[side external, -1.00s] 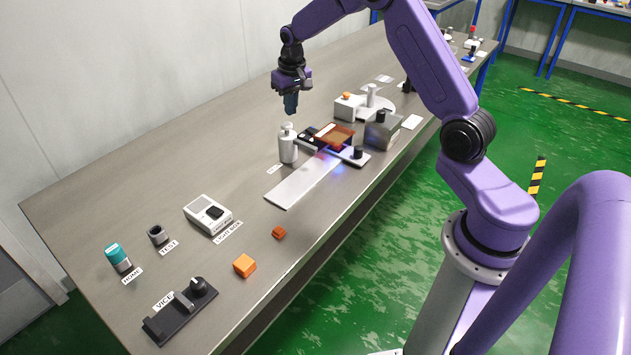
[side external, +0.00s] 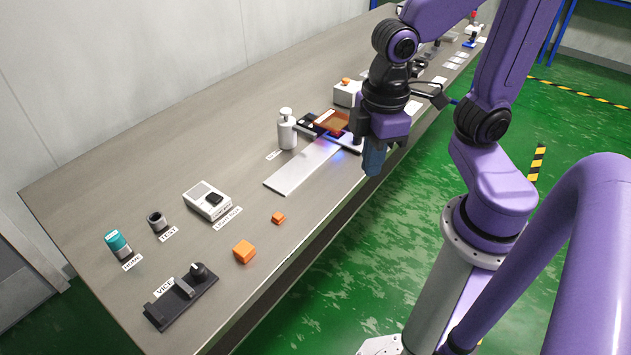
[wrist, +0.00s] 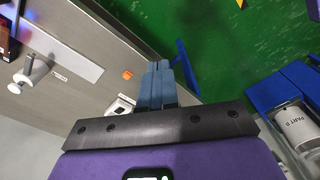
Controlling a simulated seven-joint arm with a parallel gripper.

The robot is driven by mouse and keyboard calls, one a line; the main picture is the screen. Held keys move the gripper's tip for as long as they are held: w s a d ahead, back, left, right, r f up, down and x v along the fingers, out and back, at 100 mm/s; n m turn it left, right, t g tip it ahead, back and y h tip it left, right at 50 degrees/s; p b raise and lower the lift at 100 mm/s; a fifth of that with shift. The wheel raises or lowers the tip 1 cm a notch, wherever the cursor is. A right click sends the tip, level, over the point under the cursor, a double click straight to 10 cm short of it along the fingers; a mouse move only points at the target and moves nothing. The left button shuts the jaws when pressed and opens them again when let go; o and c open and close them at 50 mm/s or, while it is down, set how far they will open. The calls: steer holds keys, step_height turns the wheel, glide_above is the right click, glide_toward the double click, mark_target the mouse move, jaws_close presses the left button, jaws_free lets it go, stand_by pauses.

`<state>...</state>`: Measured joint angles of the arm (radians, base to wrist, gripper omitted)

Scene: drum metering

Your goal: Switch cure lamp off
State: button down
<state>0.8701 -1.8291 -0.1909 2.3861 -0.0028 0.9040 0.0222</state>
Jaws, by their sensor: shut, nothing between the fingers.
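The cure lamp appears to be the unit with an orange-brown top (side external: 332,122) and a dark body, at the end of a pale flat plate (side external: 298,172). A blue and reddish glow shows on the plate beneath it, so it looks lit. Its right part is hidden behind my arm, and I cannot make out its switch. My gripper (side external: 374,164) is shut and empty, pointing down near the bench's front edge, right of the lamp. In the wrist view, the closed fingers (wrist: 158,84) point past the bench edge, and the glow shows at the left edge.
A white pump bottle (side external: 287,131) stands left of the lamp. A white box with an orange button (side external: 346,93) is behind it. Two orange blocks, a vice (side external: 181,297) and a light grey box (side external: 207,201) are further left.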

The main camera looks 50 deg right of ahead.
steer(key=shift+n, duration=0.9)
steer(key=s, duration=0.1)
steer(key=s+d, duration=0.1)
steer(key=s, duration=0.2)
steer(key=shift+s+d+f, duration=0.3)
steer(key=shift+d, duration=0.1)
steer(key=w+a+r+n, duration=0.1)
steer(key=w+a+r, duration=0.1)
steer(key=w, duration=1.1)
steer(key=w+d+n, duration=0.1)
steer(key=w+d, duration=0.2)
steer(key=w, duration=0.4)
steer(key=w+d+n, duration=0.1)
steer(key=w+d, duration=0.2)
steer(key=w, duration=0.4)
steer(key=w+d+f, duration=0.2)
steer(key=w+d, duration=0.2)
steer(key=d, duration=0.4)
steer(key=w+d+f+n+t, duration=0.1)
steer(key=w+d, duration=0.3)
steer(key=d, duration=0.5)
steer(key=w+d+f+n, duration=0.1)
steer(key=w+d+f, duration=0.2)
steer(key=d, duration=0.6)
steer(key=shift+w+t, duration=0.3)
steer(key=shift+w, duration=0.5)
